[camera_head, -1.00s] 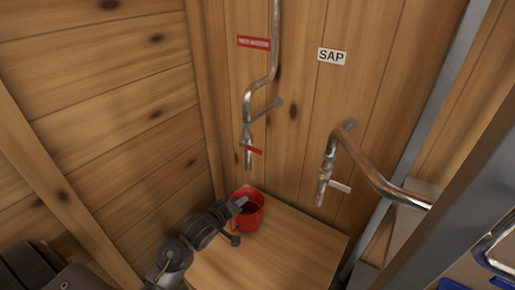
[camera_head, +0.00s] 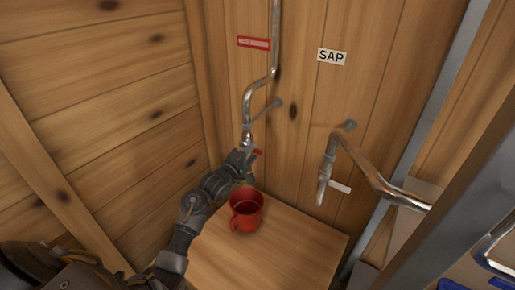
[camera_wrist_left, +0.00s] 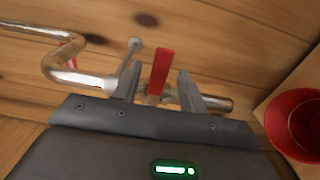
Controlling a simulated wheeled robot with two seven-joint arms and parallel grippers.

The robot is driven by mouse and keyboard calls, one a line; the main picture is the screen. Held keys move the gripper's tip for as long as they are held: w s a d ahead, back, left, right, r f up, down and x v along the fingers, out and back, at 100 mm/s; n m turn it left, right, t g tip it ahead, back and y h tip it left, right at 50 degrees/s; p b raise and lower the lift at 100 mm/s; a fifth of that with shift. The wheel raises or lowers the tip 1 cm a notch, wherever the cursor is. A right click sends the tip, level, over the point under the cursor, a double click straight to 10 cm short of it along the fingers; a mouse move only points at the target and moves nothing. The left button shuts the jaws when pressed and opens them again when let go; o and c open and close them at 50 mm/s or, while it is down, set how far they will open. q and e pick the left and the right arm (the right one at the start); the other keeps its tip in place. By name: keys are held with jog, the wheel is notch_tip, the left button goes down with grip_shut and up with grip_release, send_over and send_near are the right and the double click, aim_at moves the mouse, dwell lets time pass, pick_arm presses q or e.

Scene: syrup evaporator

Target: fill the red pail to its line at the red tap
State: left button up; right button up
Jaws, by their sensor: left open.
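The red pail (camera_head: 247,212) stands upright on the wooden stand below the red tap; its inside looks dark, and I cannot make out a line or a liquid level. It also shows at the right edge of the left wrist view (camera_wrist_left: 292,124). The red tap has a red lever (camera_head: 258,153), mostly hidden by my left gripper (camera_head: 243,163) in the head view. In the left wrist view the red lever (camera_wrist_left: 160,72) stands between the two open fingers of my left gripper (camera_wrist_left: 160,88), and I see no grip on it. My right gripper is not in view.
A second tap with a white lever (camera_head: 340,187) hangs to the right under the SAP sign (camera_head: 332,57). A red sign (camera_head: 254,43) is above the red tap. The wooden stand (camera_head: 290,250) is clear right of the pail. Plank walls close in behind and left.

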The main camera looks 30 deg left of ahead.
aim_at(255, 151)
pick_arm(q)
jog(key=w, duration=0.3)
jog(key=shift+w+d, duration=0.25)
jog(key=shift+w, duration=0.05)
jog(key=shift+w+d, duration=0.1)
jog(key=shift+w, duration=0.3)
